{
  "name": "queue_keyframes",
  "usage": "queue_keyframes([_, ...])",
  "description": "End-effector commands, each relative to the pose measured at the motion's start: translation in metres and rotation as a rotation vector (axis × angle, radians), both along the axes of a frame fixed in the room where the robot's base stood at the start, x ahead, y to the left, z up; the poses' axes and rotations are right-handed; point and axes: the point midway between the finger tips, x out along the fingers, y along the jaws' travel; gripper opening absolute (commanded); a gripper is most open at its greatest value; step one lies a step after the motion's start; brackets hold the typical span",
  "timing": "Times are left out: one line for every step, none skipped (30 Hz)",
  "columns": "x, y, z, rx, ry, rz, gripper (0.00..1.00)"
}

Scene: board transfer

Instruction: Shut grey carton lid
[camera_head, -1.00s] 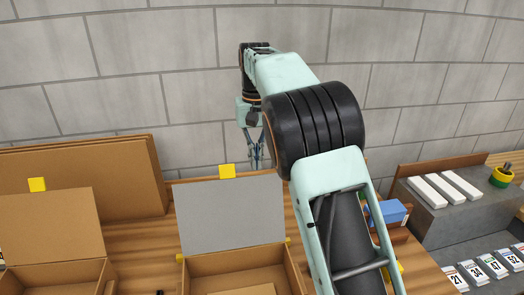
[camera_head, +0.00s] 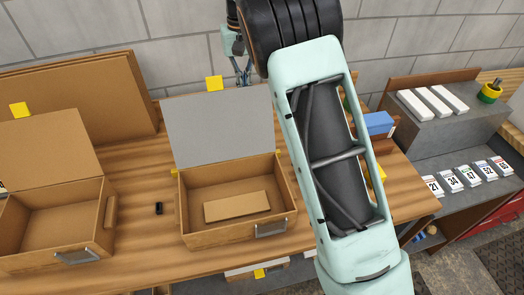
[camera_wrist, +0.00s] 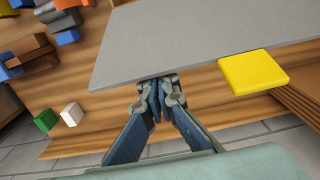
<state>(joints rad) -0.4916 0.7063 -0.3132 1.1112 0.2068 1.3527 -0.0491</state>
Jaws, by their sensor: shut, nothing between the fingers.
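The grey carton lid (camera_head: 222,127) stands raised at the back of an open carton (camera_head: 200,235) in the head view. A yellow tab (camera_head: 214,83) sticks up from its top edge. A flat cardboard piece (camera_head: 237,206) lies inside the carton. My gripper (camera_head: 243,72) is behind the lid near its top edge, partly hidden by my arm. In the wrist view the grey lid (camera_wrist: 200,35) spans the top, with the yellow tab (camera_wrist: 252,73) at right. My gripper (camera_wrist: 161,88) is shut and empty, its tips close to the lid's edge; I cannot tell if they touch.
A second open carton (camera_head: 50,220) with a brown lid stands at left. Large cardboard sheets (camera_head: 80,95) lean behind it. A small black object (camera_head: 158,209) lies between the cartons. A blue box (camera_head: 378,123) and a grey shelf (camera_head: 440,140) are at right.

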Motion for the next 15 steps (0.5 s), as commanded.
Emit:
queue_keyframes([0.000, 0.000, -0.005, -0.001, 0.002, 0.000, 0.00])
queue_keyframes([0.000, 0.000, -0.007, -0.001, 0.002, 0.000, 0.00])
queue_keyframes([0.000, 0.000, -0.011, -0.002, 0.003, 0.000, 0.00])
queue_keyframes([0.000, 0.000, -0.013, -0.002, 0.003, 0.000, 0.00])
queue_keyframes([0.001, 0.000, -0.015, -0.001, 0.002, 0.000, 0.00])
queue_keyframes([0.001, 0.000, -0.019, -0.001, 0.002, 0.000, 0.00])
queue_keyframes([0.001, 0.000, -0.021, -0.001, 0.002, 0.000, 0.00])
queue_keyframes([0.001, 0.000, -0.023, -0.002, 0.003, 0.000, 0.00])
queue_keyframes([0.000, 0.000, -0.025, -0.001, 0.002, 0.000, 0.00])
queue_keyframes([-0.003, -0.001, -0.025, -0.001, 0.000, 0.001, 0.00])
queue_keyframes([-0.006, -0.001, -0.025, -0.001, -0.001, 0.001, 0.00])
queue_keyframes([-0.009, -0.002, -0.025, -0.001, 0.000, 0.001, 0.00])
queue_keyframes([-0.011, -0.002, -0.024, -0.001, -0.001, 0.001, 0.00])
queue_keyframes([-0.013, -0.003, -0.024, -0.001, -0.001, 0.001, 0.00])
queue_keyframes([-0.017, -0.004, -0.024, -0.001, -0.001, 0.001, 0.00])
